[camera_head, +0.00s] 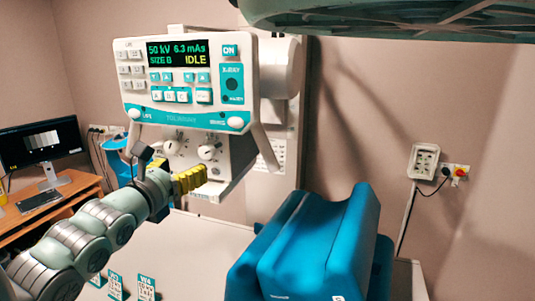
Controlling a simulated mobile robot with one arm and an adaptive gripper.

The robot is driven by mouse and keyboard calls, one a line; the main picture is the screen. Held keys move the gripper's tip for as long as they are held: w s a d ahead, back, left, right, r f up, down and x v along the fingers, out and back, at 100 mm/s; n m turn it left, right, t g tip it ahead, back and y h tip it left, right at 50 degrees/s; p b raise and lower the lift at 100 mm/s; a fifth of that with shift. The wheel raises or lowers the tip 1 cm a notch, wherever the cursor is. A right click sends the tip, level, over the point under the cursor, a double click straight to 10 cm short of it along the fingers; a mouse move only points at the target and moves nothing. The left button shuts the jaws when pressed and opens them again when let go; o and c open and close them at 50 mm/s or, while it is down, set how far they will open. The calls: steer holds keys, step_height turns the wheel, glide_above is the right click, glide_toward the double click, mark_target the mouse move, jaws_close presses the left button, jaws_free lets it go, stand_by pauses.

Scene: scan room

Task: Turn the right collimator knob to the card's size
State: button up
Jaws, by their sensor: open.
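The right collimator knob (208,152) is a pale round knob with a dark pointer, on the front of the collimator box under the control panel. The left collimator knob (172,147) is beside it. My gripper (188,178) is open, with yellow ribbed fingers just below and left of the right knob. In this single view I cannot tell whether it touches the box. The panel display (179,53) reads 50 kV, 6.3 mAs, SIZE B, IDLE. Small teal and white cards (146,287) stand on the table at the bottom; their small print is unreadable.
A blue padded positioning block (315,245) stands on the white table (208,240), right of my arm. Slanted handles (266,148) flank the collimator box. A desk with a monitor (40,143) is at left. A green overhead part (390,18) fills the top right.

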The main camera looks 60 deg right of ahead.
mark_target(205, 154)
steer(key=x, duration=0.2)
steer(key=p+x, duration=0.1)
steer(key=x, duration=0.2)
steer(key=shift+s, duration=0.25)
steer(key=x, duration=0.3)
steer(key=shift+w+d+f, duration=0.1)
steer(key=shift+w, duration=0.1)
steer(key=shift+w+d, duration=0.1)
steer(key=shift+d, duration=0.6)
steer(key=shift+o, duration=0.2)
jaws_close()
